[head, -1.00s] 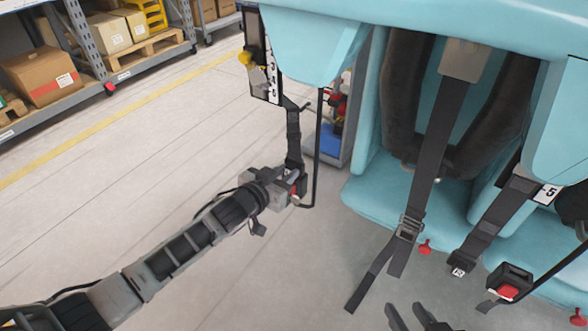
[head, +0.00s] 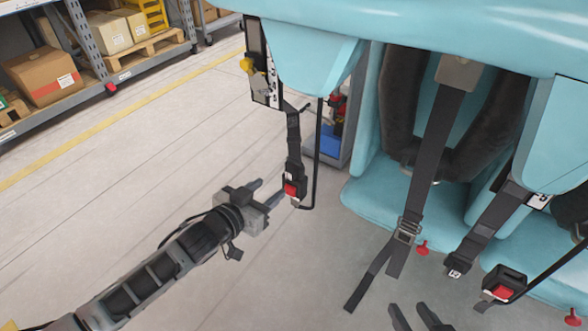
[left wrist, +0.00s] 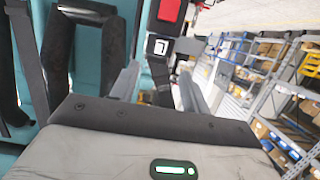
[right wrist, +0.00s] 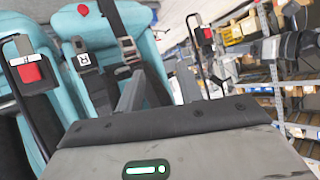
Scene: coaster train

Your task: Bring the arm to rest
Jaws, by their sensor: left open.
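My left gripper (head: 268,193) is open and empty, its fingers apart, just left of a black buckle with a red button (head: 291,188). The buckle hangs from a black strap below the left end of the teal seat car. In the left wrist view the buckle (left wrist: 169,12) shows beyond the open fingers (left wrist: 158,90), apart from them. My right gripper (head: 416,318) is at the bottom edge of the head view, partly cut off. Its fingers also stand apart in the right wrist view (right wrist: 160,90), with nothing between them.
Teal seats (head: 385,190) with dark restraints and hanging straps (head: 440,130) fill the right side. Another red-button buckle (head: 503,288) is at lower right. Shelving with cardboard boxes (head: 42,75) stands at upper left. The grey floor (head: 130,180) between is clear.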

